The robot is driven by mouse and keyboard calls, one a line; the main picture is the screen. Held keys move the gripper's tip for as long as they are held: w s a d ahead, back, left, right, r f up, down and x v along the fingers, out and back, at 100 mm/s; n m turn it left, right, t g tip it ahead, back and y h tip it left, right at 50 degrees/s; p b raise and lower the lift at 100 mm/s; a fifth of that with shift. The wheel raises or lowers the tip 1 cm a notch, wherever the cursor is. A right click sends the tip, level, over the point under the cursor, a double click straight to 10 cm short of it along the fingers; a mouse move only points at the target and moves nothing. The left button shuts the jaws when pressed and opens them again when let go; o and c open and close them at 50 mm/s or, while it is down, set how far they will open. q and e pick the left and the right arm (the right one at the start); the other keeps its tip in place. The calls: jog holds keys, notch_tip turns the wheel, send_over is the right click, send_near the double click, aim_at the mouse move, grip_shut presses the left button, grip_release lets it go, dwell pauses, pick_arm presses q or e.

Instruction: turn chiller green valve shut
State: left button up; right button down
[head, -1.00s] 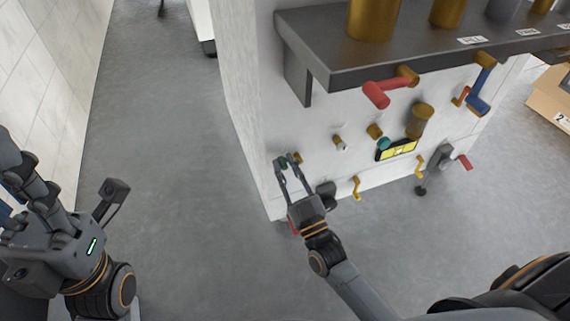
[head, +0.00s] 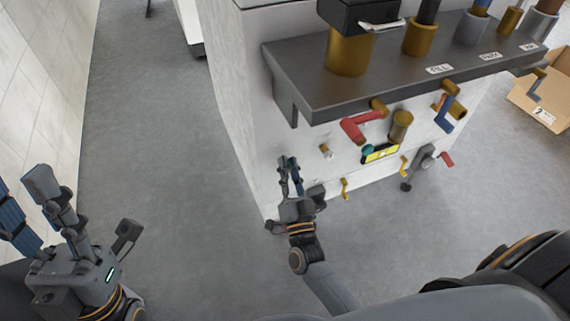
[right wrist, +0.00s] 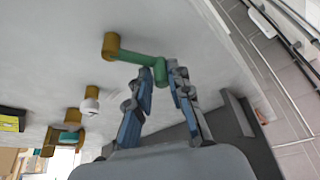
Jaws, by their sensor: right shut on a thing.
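The chiller's green valve (right wrist: 137,57) shows in the right wrist view as a green lever on a brass stem (right wrist: 110,45). Its free end lies between my right gripper's fingertips (right wrist: 162,72), which are shut on it. In the head view my right gripper (head: 288,160) is at the lower left of the white machine front. It hides the green valve there. My left gripper (head: 20,185) is at the left edge, away from the machine, with its fingers spread and nothing seen between them.
A red-handled valve (head: 362,126) and a blue-handled valve (head: 446,112) sit higher on the machine under a dark shelf (head: 385,70). A yellow panel (head: 380,153) is right of my right gripper. A cardboard box (head: 540,100) stands at the right. The floor (head: 170,130) left of the machine is clear.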

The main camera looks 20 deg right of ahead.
jog(key=m+p, duration=0.1)
jog(key=d+m+g+h+p, duration=0.1)
jog(key=m, duration=0.1)
jog(key=shift+m, duration=0.3)
pick_arm(q)
jog(key=w+d+f+g+y, duration=0.1)
jog(key=w+f+g+y, duration=0.1)
jog(key=w+f+g, duration=0.3)
jog(key=shift+w+d+f+g, duration=0.35)
jog(key=shift+w+g, duration=0.55)
jog(key=shift+w, duration=1.3)
pick_arm(e)
jog(key=shift+d, duration=0.1)
jog(key=c, duration=1.3)
grip_release()
jog(key=v, duration=1.2)
jog(key=shift+r, duration=0.1)
